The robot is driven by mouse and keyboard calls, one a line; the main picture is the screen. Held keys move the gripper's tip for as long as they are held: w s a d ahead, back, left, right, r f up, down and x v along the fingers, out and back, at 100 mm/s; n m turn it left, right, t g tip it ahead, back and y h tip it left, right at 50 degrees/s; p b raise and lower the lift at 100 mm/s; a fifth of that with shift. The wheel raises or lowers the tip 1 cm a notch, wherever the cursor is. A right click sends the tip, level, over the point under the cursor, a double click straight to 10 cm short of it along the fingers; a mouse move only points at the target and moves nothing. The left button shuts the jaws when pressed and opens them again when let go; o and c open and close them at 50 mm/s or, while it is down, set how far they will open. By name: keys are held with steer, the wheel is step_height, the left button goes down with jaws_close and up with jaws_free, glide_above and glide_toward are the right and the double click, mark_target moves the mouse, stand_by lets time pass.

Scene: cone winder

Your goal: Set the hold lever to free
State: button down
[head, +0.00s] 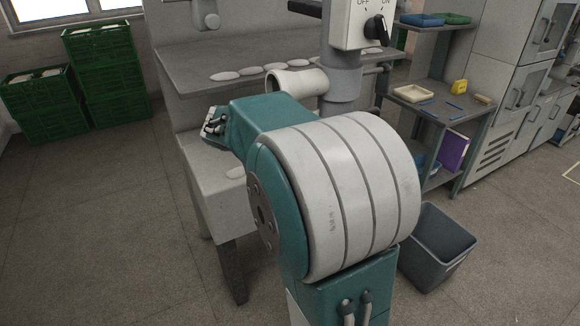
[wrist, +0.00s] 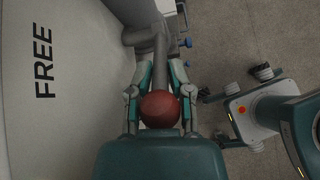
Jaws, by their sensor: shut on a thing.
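The hold lever shows in the wrist view as a grey shaft (wrist: 160,45) with a round red knob (wrist: 160,109) at its end. My gripper (wrist: 161,78) has its two fingers on either side of the lever, shut on it by the knob. The word FREE (wrist: 43,62) is printed in black on a pale panel to the left of the lever, with a gap between them. In the head view my own arm fills the middle and hides the lever and my gripper.
The grey machine bench (head: 205,185) stands behind my arm, with several pale cops (head: 225,76) on its ledge. An OFF/ON switch (head: 376,28) is above. A grey bin (head: 437,248) is on the floor at right. Green crates (head: 105,70) are at left; floor there is open.

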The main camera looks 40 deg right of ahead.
steer(key=shift+s+d+r+y, duration=0.15)
steer(key=shift+d+r+y, duration=0.55)
steer(key=shift+y, duration=0.5)
steer(key=c, duration=0.6)
jaws_free()
steer(key=shift+c, duration=0.2)
steer(key=v, duration=1.1)
steer(key=shift+a+r, duration=0.2)
steer(key=shift+r, duration=0.2)
